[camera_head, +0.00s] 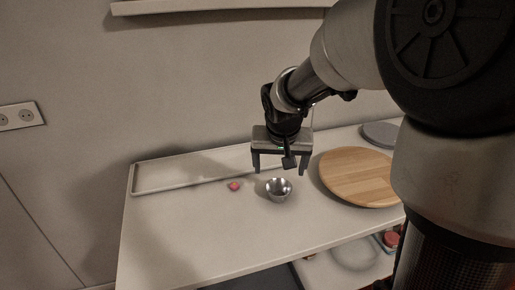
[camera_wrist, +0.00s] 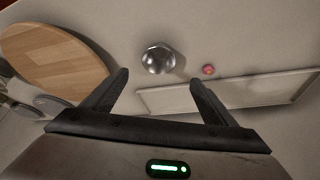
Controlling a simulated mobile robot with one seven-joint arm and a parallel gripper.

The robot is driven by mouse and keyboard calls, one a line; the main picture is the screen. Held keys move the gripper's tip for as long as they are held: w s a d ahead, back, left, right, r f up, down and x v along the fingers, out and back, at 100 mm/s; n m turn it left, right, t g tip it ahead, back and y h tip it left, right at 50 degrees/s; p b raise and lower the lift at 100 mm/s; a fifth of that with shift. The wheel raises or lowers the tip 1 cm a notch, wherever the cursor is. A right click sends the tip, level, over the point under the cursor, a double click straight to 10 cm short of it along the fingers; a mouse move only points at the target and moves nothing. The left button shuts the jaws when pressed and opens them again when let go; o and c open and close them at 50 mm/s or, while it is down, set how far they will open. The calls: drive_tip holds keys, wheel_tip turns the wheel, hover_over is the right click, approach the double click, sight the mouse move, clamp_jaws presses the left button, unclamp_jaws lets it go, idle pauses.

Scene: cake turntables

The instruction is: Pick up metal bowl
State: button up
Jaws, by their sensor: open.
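The metal bowl (camera_head: 279,189) is small, shiny and upright on the pale counter in the head view. In the wrist view the bowl (camera_wrist: 158,59) lies beyond the fingertips, near the middle of the picture. My gripper (camera_head: 280,171) is open and empty, pointing down above the counter near the bowl. In the wrist view its two fingers (camera_wrist: 160,76) are spread wide with nothing between them. The fingers appear apart from the bowl.
A round wooden board (camera_head: 360,177) lies right of the bowl, with a grey disc (camera_head: 381,134) behind it. A small pink object (camera_head: 234,186) lies left of the bowl. A long shallow tray (camera_head: 163,191) runs along the wall. The counter's front left is clear.

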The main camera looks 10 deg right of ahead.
drive_tip(key=b, duration=0.2)
approach(278, 192)
drive_tip(key=shift+w+f, duration=0.4)
drive_tip(key=b+x, duration=0.1)
drive_tip(key=x, duration=0.4)
drive_tip(key=shift+s+d+f+b, duration=0.1)
drive_tip(key=shift+s+f+b, duration=0.1)
drive_tip(key=shift+b, duration=0.1)
drive_tip(key=shift+r, duration=0.1)
drive_tip(key=c, duration=1)
